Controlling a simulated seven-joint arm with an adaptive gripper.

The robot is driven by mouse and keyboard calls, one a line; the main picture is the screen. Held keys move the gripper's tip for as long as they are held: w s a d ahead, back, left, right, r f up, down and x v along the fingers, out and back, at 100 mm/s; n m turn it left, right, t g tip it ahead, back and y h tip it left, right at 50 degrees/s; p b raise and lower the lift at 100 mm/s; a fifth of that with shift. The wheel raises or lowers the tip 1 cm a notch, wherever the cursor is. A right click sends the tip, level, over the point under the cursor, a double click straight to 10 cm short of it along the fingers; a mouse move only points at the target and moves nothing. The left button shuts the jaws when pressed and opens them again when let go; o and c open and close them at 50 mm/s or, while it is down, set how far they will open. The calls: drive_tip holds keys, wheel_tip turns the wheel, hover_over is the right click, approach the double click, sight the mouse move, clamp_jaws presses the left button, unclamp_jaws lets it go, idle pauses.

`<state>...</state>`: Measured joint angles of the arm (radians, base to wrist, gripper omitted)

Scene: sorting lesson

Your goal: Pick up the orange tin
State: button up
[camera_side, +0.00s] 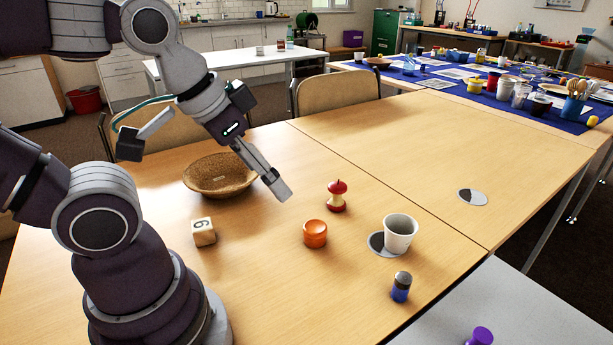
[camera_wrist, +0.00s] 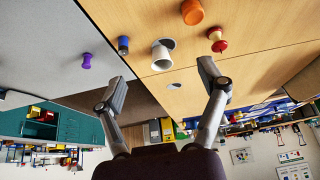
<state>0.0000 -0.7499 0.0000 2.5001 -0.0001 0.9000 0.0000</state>
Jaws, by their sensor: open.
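The orange tin (camera_side: 315,234) is a short, round, bright orange container standing on the wooden table, between a wooden number block and a white cup. In the wrist view the tin (camera_wrist: 192,12) shows at the top edge, partly cut off. My gripper (camera_side: 275,186) is above the table, up and to the left of the tin in the side view, and apart from it. In the wrist view my gripper (camera_wrist: 162,84) has its two fingers spread wide, with nothing held between them.
An apple core (camera_side: 337,196) stands behind the tin. The white cup (camera_side: 401,233) is to its right, with a blue bottle (camera_side: 401,287) in front. The number block (camera_side: 204,232) and a woven bowl (camera_side: 220,177) are to the left. The table's right half is mostly clear.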

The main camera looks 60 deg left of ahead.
drive_tip(key=n+g, duration=0.6)
drive_tip(key=n, duration=1.4)
hover_over(315, 226)
drive_tip(key=f, duration=1.1)
drive_tip(key=shift+a+f, duration=0.1)
drive_tip(key=shift+a, duration=0.15)
drive_tip(key=f, duration=0.9)
drive_tip(key=shift+d+f, duration=0.25)
drive_tip(key=shift+f, duration=0.05)
drive_tip(key=shift+c, duration=0.3)
drive_tip(key=c, duration=1.2)
